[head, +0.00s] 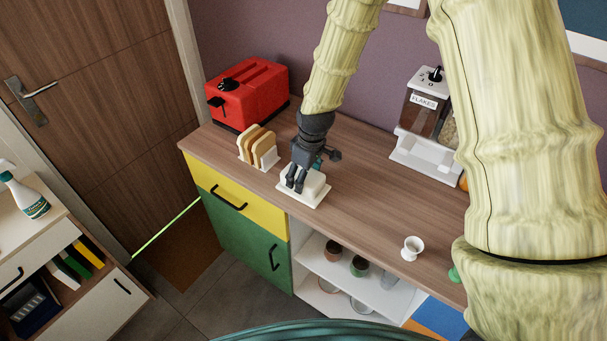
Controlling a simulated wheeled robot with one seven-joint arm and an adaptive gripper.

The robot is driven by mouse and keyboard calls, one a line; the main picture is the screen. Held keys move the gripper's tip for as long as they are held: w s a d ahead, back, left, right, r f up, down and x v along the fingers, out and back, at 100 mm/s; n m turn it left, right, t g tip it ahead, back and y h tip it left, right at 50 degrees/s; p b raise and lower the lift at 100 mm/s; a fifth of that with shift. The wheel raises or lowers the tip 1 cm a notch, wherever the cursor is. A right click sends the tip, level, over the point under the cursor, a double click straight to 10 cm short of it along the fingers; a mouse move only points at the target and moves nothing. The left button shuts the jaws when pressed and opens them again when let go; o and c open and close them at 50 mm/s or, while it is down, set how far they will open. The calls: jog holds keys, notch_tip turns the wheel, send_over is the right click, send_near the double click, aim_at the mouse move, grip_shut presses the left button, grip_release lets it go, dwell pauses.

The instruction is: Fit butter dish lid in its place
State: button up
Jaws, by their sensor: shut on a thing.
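The white butter dish (318,200) lies on the wooden counter, left of the middle of the picture. The white butter dish lid (316,181) is over the dish's base, and its rim edge is partly hidden. My dark grey gripper (295,186) points down and is shut on the lid, with its fingers in front of the lid's left part. I cannot tell whether the lid rests fully on the dish or sits slightly above it.
A toast rack (258,149) with bread stands close on the left, and a red toaster (249,92) behind it. A flakes dispenser (424,128) stands at the back right. A white egg cup (412,248) is near the front edge. The counter (365,198) between is clear.

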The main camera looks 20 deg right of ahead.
jog(key=shift+f, duration=0.25)
jog(key=o, duration=1.2)
jog(key=shift+r, duration=0.15)
jog(key=r, duration=0.4)
jog(key=s+r, duration=0.1)
jog(key=r, duration=0.2)
jog(key=d+r, duration=0.1)
jog(key=r, duration=0.3)
jog(key=shift+s+r, duration=0.2)
jog(key=shift+r, duration=0.1)
